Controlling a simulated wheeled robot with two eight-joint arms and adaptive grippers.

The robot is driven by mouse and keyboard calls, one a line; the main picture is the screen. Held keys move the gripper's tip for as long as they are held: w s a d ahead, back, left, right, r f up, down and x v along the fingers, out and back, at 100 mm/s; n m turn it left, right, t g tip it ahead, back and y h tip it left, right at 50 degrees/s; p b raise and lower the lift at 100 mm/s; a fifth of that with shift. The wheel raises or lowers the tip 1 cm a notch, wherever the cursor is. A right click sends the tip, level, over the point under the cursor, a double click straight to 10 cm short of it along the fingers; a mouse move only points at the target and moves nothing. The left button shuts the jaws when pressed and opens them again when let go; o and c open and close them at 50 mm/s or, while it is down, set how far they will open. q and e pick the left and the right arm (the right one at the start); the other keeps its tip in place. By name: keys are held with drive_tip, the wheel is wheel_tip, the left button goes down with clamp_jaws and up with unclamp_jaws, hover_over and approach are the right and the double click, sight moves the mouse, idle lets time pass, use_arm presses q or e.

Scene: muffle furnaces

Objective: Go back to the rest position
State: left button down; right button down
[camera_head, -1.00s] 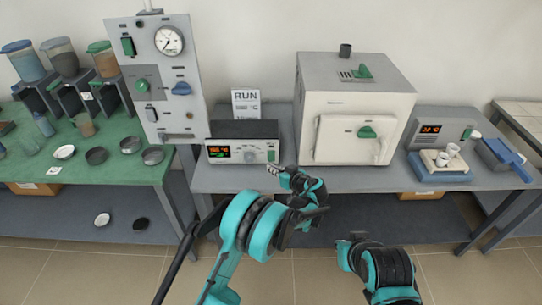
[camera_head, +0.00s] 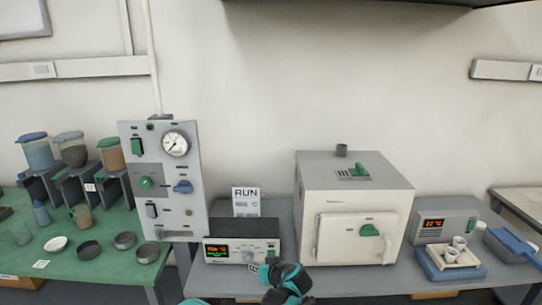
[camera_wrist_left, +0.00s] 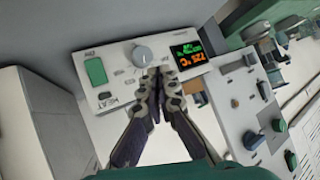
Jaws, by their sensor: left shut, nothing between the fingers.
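My left gripper (camera_head: 254,267) is at the lower front of the controller box (camera_head: 215,256), right by its lower edge. The box has a lit display and a round knob (camera_head: 248,257). In the left wrist view the two fingers of my left gripper (camera_wrist_left: 160,73) are together and empty, with their tips just by the grey knob (camera_wrist_left: 142,55). I cannot tell whether they touch it. The display (camera_wrist_left: 188,54) and a green switch (camera_wrist_left: 95,71) also show there. My right gripper is out of view.
The white muffle furnace (camera_head: 345,240), door shut, stands right of the controller. Further right are a small device (camera_head: 433,229) and a blue tray with crucibles (camera_head: 450,272). A gauge panel (camera_head: 160,208) and a green bench (camera_head: 110,270) with dishes are on the left.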

use_arm(q)
drive_tip(key=s+a+r+m+g+h, duration=0.1)
drive_tip(key=s+a+r, duration=0.25)
drive_tip(key=s, duration=0.25)
drive_tip(key=s+a+r+m+g+h, duration=0.1)
drive_tip(key=s+a+r, duration=0.1)
drive_tip(key=s+a, duration=0.3)
drive_tip(key=s+a+r+h, duration=0.2)
drive_tip(key=s+a+r, duration=0.1)
drive_tip(key=s, duration=0.4)
drive_tip(key=s+f+m+h, duration=0.2)
drive_tip(key=s, duration=1.4)
drive_tip(key=shift+s+a+f+h, duration=0.15)
drive_tip(key=shift+s+a+h, duration=0.25)
drive_tip(key=shift+a, duration=0.05)
